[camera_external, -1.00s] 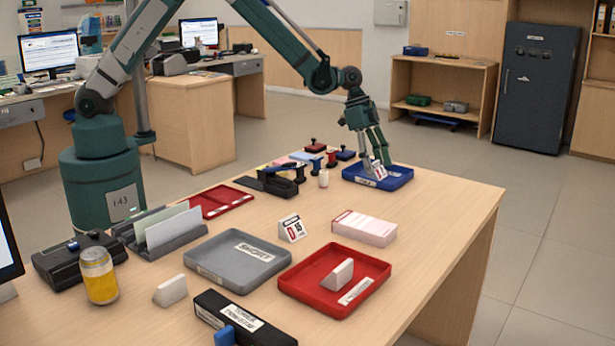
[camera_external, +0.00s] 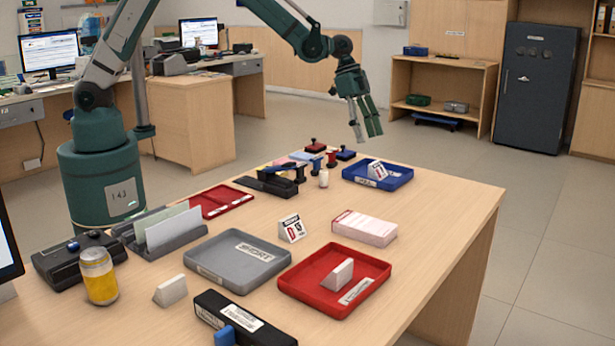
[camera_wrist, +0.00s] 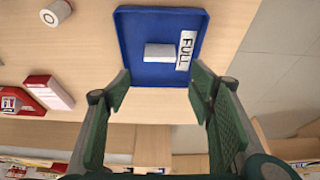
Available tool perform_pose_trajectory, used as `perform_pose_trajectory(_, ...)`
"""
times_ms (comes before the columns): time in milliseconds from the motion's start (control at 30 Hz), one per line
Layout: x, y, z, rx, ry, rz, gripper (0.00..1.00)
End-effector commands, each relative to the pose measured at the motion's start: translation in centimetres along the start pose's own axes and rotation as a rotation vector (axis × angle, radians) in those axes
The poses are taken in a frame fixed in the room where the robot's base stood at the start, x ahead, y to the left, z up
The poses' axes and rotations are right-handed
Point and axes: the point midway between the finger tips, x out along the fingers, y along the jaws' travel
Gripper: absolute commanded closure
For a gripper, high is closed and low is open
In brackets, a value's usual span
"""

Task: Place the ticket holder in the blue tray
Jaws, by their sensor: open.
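The blue tray (camera_external: 397,180) lies flat near the far right edge of the counter. A small white tent-shaped ticket holder (camera_external: 376,170) with red and dark marks stands inside it. In the wrist view the same holder (camera_wrist: 160,53) sits near the middle of the blue tray (camera_wrist: 129,40), beside a label reading FULL. My gripper (camera_external: 367,138) hangs above the tray with its fingers apart and empty. It also shows in the wrist view (camera_wrist: 160,88), its fingers spread below the holder and not touching it.
Another tent-shaped holder (camera_external: 291,229) stands mid-counter. A red tray (camera_external: 300,283) with a white block, a grey tray (camera_external: 225,262) and a red-white box (camera_external: 364,228) are nearer the front. Stamps (camera_external: 316,145) and a small white bottle (camera_external: 323,178) stand left of the blue tray.

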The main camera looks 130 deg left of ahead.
Motion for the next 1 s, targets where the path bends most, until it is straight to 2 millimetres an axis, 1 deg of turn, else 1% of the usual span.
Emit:
perform_pose_trajectory(100,-0.89,0.04,0.01,0.000,0.000,0.000,0.47)
perform_pose_trajectory(233,-1.26,0.05,0.02,0.001,0.000,0.000,0.47)
perform_pose_trajectory(1000,-1.28,0.03,0.02,0.001,0.000,0.000,0.47)
